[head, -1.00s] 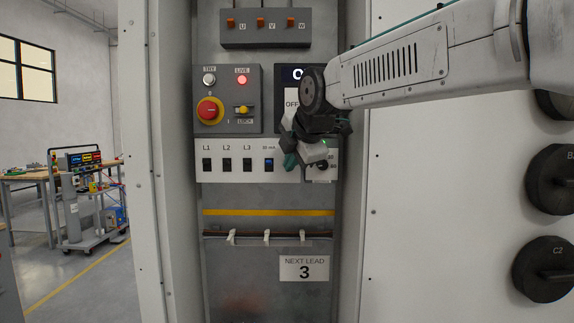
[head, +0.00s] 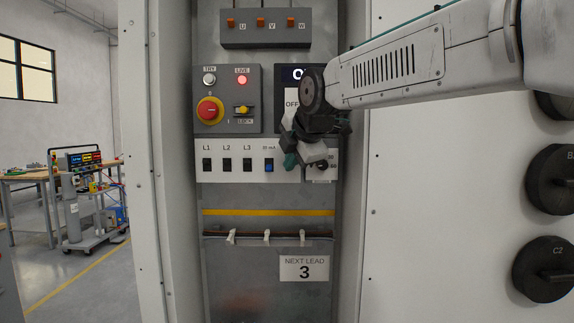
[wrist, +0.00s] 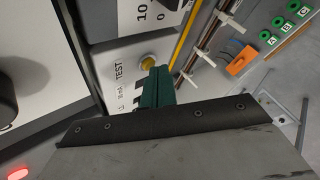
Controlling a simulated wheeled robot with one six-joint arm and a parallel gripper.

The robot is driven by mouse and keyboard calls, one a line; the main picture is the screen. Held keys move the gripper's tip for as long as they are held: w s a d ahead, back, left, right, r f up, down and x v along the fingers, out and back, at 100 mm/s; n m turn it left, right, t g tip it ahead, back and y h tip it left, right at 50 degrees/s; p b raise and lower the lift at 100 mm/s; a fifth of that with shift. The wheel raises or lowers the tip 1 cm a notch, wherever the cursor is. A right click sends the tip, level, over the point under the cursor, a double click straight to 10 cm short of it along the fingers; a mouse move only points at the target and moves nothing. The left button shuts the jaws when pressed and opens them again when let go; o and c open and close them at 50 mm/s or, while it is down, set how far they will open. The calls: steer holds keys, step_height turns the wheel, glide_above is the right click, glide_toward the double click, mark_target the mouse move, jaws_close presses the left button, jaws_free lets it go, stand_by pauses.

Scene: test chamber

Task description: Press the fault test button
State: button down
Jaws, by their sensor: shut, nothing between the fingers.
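The test button is a small yellow round button (wrist: 148,62) beside the printed word TEST on a white panel in the wrist view. My gripper (wrist: 160,72) is shut and empty, its teal fingers ending right beside the button. I cannot tell whether they touch it. In the head view my gripper (head: 291,161) is in front of the right end of the white switch strip (head: 222,176). It hides the button there.
Left of my gripper are several breaker switches, a blue one (head: 269,165) closest. Above are a red emergency knob (head: 209,110), a yellow selector (head: 242,110) and a lit red LIVE lamp (head: 242,80). Cables in white clips (head: 266,236) run below. Cabinet walls flank the recess.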

steer(key=shift+s, duration=0.8)
steer(key=shift+s, duration=2.5)
steer(key=shift+a, duration=0.1)
steer(key=s+r, duration=0.4)
steer(key=s, duration=0.6)
steer(key=s+r, duration=0.4)
steer(key=s, duration=0.6)
steer(key=shift+a, duration=0.35)
